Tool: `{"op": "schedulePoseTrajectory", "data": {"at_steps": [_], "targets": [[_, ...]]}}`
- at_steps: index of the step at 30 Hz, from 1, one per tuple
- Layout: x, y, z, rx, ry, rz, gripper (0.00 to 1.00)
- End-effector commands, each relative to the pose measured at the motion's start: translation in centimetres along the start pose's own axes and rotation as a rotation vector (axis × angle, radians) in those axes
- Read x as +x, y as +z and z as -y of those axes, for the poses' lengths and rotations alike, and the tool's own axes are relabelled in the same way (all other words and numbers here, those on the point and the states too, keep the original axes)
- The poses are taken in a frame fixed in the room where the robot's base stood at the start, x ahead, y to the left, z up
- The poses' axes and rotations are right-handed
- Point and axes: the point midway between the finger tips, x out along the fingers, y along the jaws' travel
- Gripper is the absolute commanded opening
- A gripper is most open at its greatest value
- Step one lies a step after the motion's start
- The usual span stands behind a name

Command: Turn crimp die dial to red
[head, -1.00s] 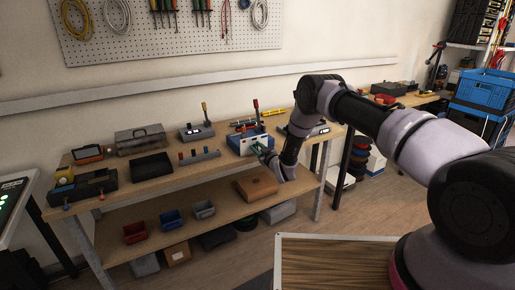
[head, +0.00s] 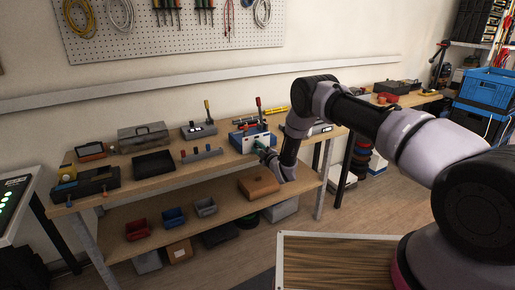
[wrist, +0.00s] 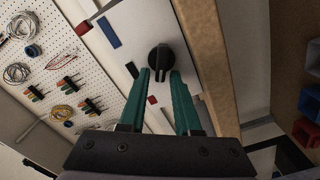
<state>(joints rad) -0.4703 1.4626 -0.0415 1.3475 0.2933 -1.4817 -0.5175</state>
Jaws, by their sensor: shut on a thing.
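The crimp unit (head: 239,143) is a blue box with a pale front panel, near the front edge of the workbench. The wrist view shows its round black dial (wrist: 160,57) on the pale panel (wrist: 192,62). My gripper (wrist: 161,75) has green fingers shut on the dial, one on each side of it. The fingers hide part of the knob, and I cannot tell which way its pointer faces. Blue marks (wrist: 109,32) and a small red mark (wrist: 152,100) show nearby. In the head view my gripper (head: 262,148) meets the unit's front, and the dial is hidden.
The workbench (head: 170,180) also holds a grey toolbox (head: 143,137), a black tray (head: 153,164) and a row of coloured pegs (head: 201,154). A red-handled lever (head: 258,103) stands up at the crimp unit. The lower shelf holds small bins and a brown box (head: 258,186).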

Motion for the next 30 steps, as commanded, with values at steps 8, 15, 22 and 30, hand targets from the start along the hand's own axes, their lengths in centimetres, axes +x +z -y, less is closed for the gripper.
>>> {"op": "schedulePoseTrajectory", "data": {"at_steps": [8, 15, 22, 30], "targets": [[-0.1, 0.2, 0.2, -0.017, -0.002, 0.004, 0.00], [-0.1, 0.2, 0.2, -0.016, -0.003, 0.004, 0.00], [-0.1, 0.1, 0.1, -0.016, -0.002, 0.003, 0.45], [-1.2, 0.2, 0.1, -0.015, -0.002, 0.004, 0.45]]}}
